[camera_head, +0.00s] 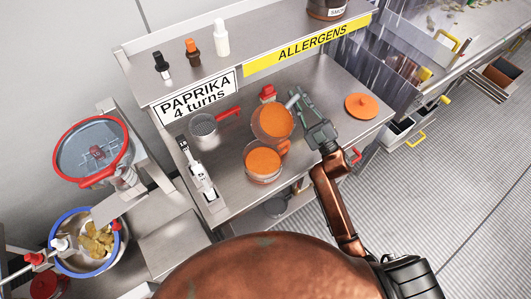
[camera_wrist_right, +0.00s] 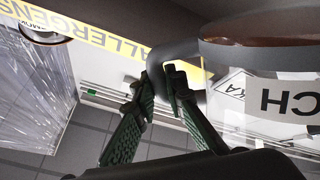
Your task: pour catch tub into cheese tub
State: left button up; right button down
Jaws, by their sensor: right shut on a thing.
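My right gripper (camera_head: 297,98) is shut on the grey handle of a clear tub (camera_head: 286,136) with orange contents. In the right wrist view, the gripper (camera_wrist_right: 157,88) is closed around this handle, and the tub (camera_wrist_right: 278,98) shows part of a label ending in "CH", fitting the catch tub. A second clear tub (camera_head: 263,178) with an orange fill stands just in front of it on the steel counter. It may be the cheese tub; its label is not readable. The two tubs appear close together in the head view; I cannot tell whether they touch. My left gripper is not in view.
An orange round lid (camera_head: 361,106) lies on the counter at the right. The shelf carries PAPRIKA (camera_head: 196,97) and ALLERGENS (camera_head: 312,45) signs. Free counter lies around the lid.

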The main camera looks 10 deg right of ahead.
jog(key=m+h+p, duration=0.1)
jog(key=p, duration=0.1)
jog(key=w+d+m+h+p, duration=0.1)
jog(key=w+m+h+p, duration=0.1)
jog(key=p, duration=0.1)
jog(key=shift+w+d+f+m+g+p, duration=0.1)
jog(key=shift+d+f+m+g+p, duration=0.2)
jog(key=shift+d+m+p, duration=0.1)
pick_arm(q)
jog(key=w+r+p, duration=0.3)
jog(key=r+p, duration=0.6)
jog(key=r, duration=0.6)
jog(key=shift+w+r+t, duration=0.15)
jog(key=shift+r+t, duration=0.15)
pick_arm(e)
jog(key=w+d+f+m+g+h, duration=0.1)
jog(key=w+d+f+m+g, duration=0.1)
jog(key=f, duration=0.3)
jog(key=w+d+f+m+g+h, duration=0.2)
jog(key=w+f+m, duration=0.2)
jog(key=f, duration=0.2)
jog(key=shift+d+m, duration=0.4)
jog(key=shift+f, duration=0.1)
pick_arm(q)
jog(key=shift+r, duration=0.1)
